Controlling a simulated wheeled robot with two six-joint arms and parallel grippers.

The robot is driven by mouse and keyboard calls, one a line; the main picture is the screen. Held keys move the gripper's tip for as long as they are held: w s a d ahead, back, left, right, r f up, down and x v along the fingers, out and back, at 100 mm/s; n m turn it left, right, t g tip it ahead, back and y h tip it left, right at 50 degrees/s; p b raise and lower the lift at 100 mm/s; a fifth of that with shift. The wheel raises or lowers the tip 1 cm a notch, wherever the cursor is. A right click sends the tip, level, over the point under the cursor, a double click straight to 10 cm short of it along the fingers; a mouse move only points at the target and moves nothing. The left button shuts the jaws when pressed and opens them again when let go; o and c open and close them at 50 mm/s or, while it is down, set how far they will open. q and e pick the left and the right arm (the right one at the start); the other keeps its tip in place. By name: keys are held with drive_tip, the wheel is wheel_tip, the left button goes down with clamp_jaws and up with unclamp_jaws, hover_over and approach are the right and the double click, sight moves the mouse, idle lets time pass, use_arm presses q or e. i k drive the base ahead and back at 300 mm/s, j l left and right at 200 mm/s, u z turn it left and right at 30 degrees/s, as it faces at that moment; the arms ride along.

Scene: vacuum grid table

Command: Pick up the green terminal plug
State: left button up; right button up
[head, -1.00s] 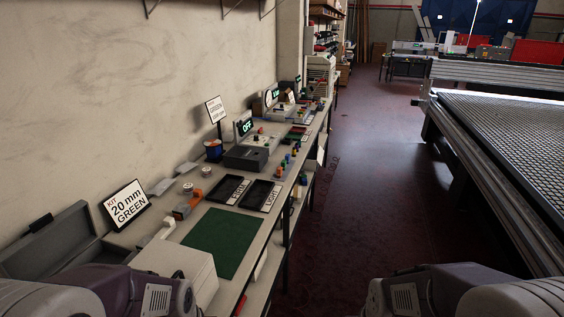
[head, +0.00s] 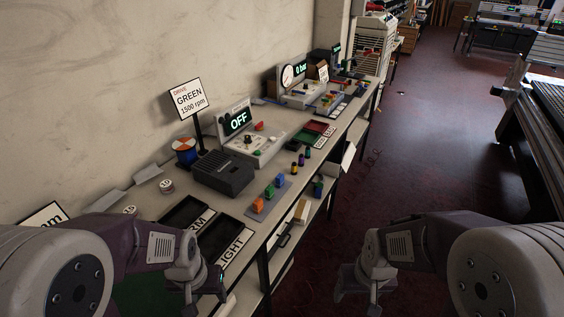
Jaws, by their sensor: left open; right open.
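Small coloured pieces lie on the bench. A green one (head: 318,187) shows near the front edge; I cannot tell whether it is on the top or just below. Another small green-topped piece (head: 308,153) stands behind a purple (head: 301,160) and a yellow one (head: 294,169). I cannot tell which is the terminal plug. A grey strip carries orange (head: 258,206) and blue (head: 280,181) blocks. My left gripper (head: 207,288) is open and empty over the bench's near part. My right gripper (head: 362,290) is open and empty over the floor, right of the bench.
Two black trays (head: 185,213) stand on the near bench, with a dark grey box (head: 222,173) and a control unit reading OFF (head: 237,122) behind. A sign reading GREEN 1500 rpm (head: 188,99) stands by the wall. The floor (head: 420,170) right of the bench is clear.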

sight(269, 192)
drive_tip(key=i+l+u, duration=0.1)
drive_tip(key=i+l, duration=0.3)
drive_tip(key=i+l+u, duration=0.1)
drive_tip(key=i+l, duration=0.25)
drive_tip(key=l, duration=0.15)
drive_tip(key=i+l+u, duration=0.15)
drive_tip(key=i+l, duration=0.2)
drive_tip(key=l, duration=0.15)
